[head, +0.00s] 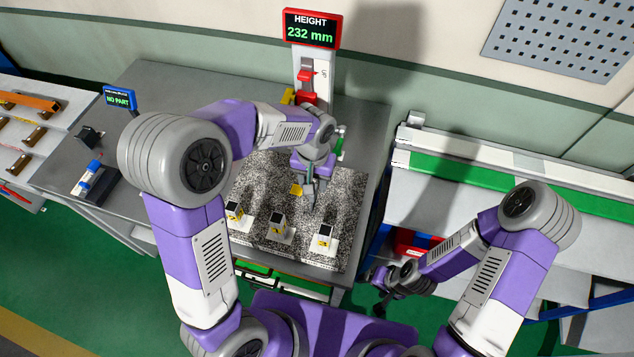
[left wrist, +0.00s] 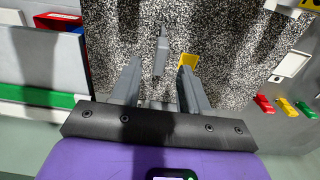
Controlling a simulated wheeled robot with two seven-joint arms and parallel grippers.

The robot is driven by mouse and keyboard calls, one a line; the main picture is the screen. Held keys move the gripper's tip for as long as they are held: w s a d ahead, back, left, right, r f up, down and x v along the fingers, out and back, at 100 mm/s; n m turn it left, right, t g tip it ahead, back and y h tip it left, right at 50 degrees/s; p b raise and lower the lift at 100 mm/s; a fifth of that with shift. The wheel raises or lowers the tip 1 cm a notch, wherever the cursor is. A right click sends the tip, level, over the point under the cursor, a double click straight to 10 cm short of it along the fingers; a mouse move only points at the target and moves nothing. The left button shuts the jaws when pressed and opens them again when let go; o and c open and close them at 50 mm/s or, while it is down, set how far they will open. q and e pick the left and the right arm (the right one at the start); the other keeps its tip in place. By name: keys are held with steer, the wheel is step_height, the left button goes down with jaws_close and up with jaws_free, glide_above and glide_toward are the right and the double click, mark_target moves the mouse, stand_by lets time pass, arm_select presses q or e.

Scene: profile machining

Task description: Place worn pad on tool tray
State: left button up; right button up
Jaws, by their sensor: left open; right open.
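My left gripper (head: 309,198) is over the speckled granite plate (head: 262,172), fingers pointing down. In the left wrist view its fingers (left wrist: 160,75) are apart. A slim grey piece (left wrist: 160,52) shows beyond the gap between the fingertips; I cannot tell whether it is the worn pad, and no contact is clear. A small yellow piece (head: 296,189) lies on the plate beside the gripper, and shows by the right finger in the left wrist view (left wrist: 188,60). My right gripper (head: 380,285) hangs low, empty, right of the plate. I cannot identify the tool tray with certainty.
Several white blocks with dark tops (head: 279,228) stand along the plate's front. A height gauge display (head: 311,29) reading 232 mm stands behind. A red box (head: 411,243) is at the right bench, below a green strip (head: 470,172). A "NO PART" display (head: 119,98) is at left.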

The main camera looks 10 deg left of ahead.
mark_target(314, 196)
arm_select(q)
steer(key=f, duration=0.7)
steer(key=shift+s, duration=0.25)
jaws_close()
